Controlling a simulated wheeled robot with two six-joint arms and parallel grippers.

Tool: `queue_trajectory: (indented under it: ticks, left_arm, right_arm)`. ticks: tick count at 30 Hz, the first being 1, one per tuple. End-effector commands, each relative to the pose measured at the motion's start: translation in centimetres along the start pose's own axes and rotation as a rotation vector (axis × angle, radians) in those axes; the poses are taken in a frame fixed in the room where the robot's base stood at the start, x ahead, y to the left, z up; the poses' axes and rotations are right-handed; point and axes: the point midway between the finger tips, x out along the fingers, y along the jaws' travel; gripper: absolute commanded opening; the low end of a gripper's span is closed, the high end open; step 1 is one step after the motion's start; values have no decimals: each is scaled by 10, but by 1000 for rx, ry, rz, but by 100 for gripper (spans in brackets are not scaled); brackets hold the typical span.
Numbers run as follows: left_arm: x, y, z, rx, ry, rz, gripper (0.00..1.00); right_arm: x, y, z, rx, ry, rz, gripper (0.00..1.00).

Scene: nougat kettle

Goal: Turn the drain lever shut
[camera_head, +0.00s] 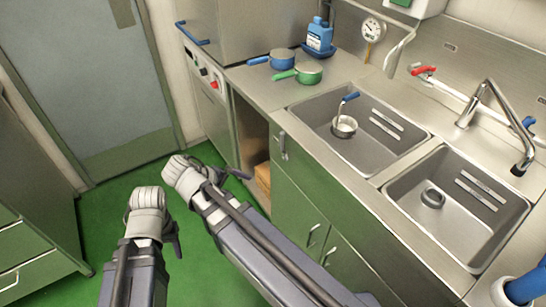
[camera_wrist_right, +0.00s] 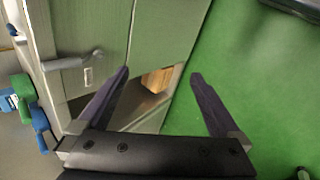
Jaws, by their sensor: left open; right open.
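A grey lever (camera_head: 282,146) hangs vertically on the green cabinet front below the left sink; I take it for the drain lever. In the right wrist view the lever (camera_wrist_right: 72,62) lies left of the fingers, apart from them. My right gripper (camera_head: 238,173) is near the cabinet's left end, lower and left of the lever. In its wrist view the right gripper (camera_wrist_right: 160,74) is open with nothing between the fingers. My left gripper (camera_head: 174,238) is open over the floor, further left, away from the cabinet.
The cabinet has an open recess with a brown box (camera_head: 263,176) at its left. Blue (camera_head: 271,60) and green (camera_head: 308,72) pans stand on the counter. The green floor (camera_head: 100,220) is clear.

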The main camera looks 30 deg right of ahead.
Motion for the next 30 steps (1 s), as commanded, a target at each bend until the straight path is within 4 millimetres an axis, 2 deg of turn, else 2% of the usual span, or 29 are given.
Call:
queue_trajectory:
  ticks: [1, 3, 7, 12, 17, 23, 30]
  left_arm:
    - [38, 4, -2, 0, 0, 0, 50]
    - [62, 6, -4, 0, 0, 0, 50]
    - [99, 10, -6, 0, 0, 0, 50]
    - [131, 13, -8, 1, 0, 0, 50]
    - [145, 14, -9, 1, 0, 0, 50]
    - [146, 14, -9, 1, 0, 0, 50]
    - [145, 14, -9, 1, 0, 0, 50]
  right_arm:
    - [31, 3, -14, 17, -12, 101, 100]
    - [47, 25, -24, 39, -29, 248, 100]
    - [62, 62, -37, 76, -60, 498, 100]
    - [62, 94, -47, 109, -92, 741, 100]
    - [56, 109, -51, 125, -108, 864, 100]
    - [51, 115, -51, 130, -114, 905, 100]
    - [64, 132, -47, 131, -116, 902, 100]
